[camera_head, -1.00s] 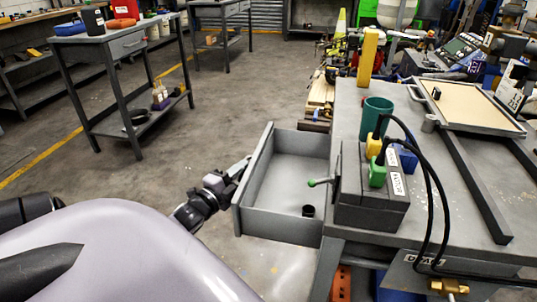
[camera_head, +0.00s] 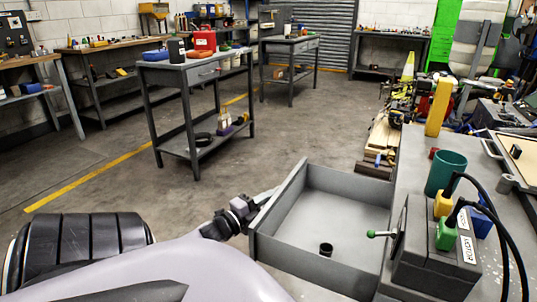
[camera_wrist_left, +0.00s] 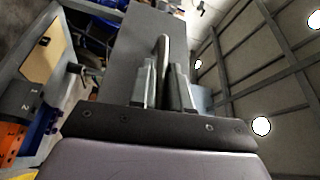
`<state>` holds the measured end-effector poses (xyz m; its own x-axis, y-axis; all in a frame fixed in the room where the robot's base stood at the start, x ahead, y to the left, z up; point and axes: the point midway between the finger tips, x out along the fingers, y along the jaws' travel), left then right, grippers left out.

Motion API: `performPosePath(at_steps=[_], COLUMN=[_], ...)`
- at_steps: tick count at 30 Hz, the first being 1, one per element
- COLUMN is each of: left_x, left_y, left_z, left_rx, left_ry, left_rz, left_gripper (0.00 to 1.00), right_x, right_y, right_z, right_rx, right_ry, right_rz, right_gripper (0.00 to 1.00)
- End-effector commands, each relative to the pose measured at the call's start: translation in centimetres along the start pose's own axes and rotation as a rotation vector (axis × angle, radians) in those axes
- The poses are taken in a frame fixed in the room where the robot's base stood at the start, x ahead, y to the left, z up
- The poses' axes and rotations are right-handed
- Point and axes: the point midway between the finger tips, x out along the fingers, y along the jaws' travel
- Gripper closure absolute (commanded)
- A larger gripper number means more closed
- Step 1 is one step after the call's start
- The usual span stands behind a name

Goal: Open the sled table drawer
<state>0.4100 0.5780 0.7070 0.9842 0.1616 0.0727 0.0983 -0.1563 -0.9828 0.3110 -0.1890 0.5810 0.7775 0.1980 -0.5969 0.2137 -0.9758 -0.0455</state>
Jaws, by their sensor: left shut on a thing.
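The sled table drawer (camera_head: 343,184) is a grey metal box. It stands pulled out to the left from the grey table (camera_head: 415,160), with its inside in full view. A small dark cup (camera_head: 326,249) sits on its floor. My left gripper (camera_head: 264,196) is at the outer face of the drawer front, partly hidden by it. In the left wrist view, my left gripper (camera_wrist_left: 164,88) has its two fingers closed on either side of a metal bar handle (camera_wrist_left: 163,48) on the grey drawer front (camera_wrist_left: 127,50). My right gripper is out of view.
A dark grey box (camera_head: 413,255) with a green-knobbed lever and black cables stands on the table above the drawer. A green cup (camera_head: 446,173) is behind it. A grey workbench (camera_head: 190,75) stands at the back left. The floor left of the drawer is clear.

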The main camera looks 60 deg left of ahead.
Motion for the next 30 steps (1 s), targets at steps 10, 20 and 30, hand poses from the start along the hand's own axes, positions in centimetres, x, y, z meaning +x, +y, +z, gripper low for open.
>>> performPosePath(at_steps=[10, 20, 30], left_x=[0.0, -3.2, -7.0], left_y=[0.0, 0.0, 0.0], left_z=[0.0, 0.0, 0.0], left_rx=[0.000, -0.001, 0.000], left_ry=[-0.001, -0.002, -0.002], left_rz=[0.001, 0.004, 0.001], left_gripper=[0.62, 0.62, 0.62], right_x=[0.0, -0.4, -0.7], right_y=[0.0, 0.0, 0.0], right_z=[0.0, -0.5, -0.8], right_rx=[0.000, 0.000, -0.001], right_ry=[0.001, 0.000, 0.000], right_rz=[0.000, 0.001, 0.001], right_gripper=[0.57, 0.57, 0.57])
